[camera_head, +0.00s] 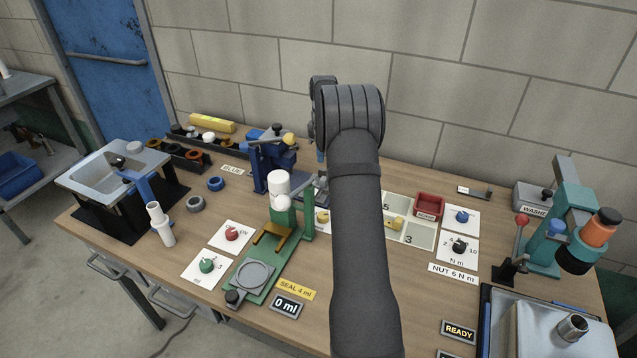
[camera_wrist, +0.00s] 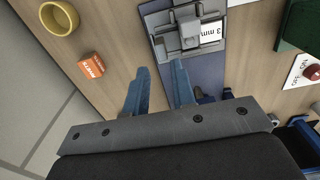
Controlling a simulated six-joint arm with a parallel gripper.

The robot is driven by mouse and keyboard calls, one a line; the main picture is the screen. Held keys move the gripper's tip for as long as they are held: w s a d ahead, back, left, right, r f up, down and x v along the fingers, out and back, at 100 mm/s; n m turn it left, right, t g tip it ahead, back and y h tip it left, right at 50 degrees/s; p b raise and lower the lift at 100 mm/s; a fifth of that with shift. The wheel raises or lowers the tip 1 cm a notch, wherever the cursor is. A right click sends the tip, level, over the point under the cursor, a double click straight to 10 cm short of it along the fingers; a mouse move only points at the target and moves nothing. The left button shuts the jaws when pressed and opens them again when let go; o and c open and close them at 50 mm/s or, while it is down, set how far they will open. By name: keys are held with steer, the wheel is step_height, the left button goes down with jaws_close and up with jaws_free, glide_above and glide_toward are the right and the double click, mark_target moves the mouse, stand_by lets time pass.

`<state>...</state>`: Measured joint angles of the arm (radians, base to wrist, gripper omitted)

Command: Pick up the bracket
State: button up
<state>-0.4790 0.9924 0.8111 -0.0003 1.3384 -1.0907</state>
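I cannot identify the bracket with certainty. An ochre, angled piece (camera_head: 271,233) lies on the green fixture (camera_head: 256,284) left of my arm in the head view, and a small grey metal piece (camera_head: 475,192) lies at the back right; either might be it. My gripper (camera_wrist: 160,67) shows in the wrist view with two blue fingers apart and nothing between them. Its fingertips point at a grey clamp-like device (camera_wrist: 188,37) with a "3 mm" label, on a blue-grey base. In the head view my arm hides most of the gripper.
A yellow cup-like ring (camera_wrist: 59,17) and an orange labelled block (camera_wrist: 91,65) lie left of the fingers in the wrist view. A blue machine (camera_head: 270,165), a red bin (camera_head: 429,206), a sink (camera_head: 104,170) and a teal press (camera_head: 572,215) stand on the bench.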

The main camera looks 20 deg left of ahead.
steer(key=shift+s+f, duration=0.1)
steer(key=shift+f, duration=3.1)
jaws_close()
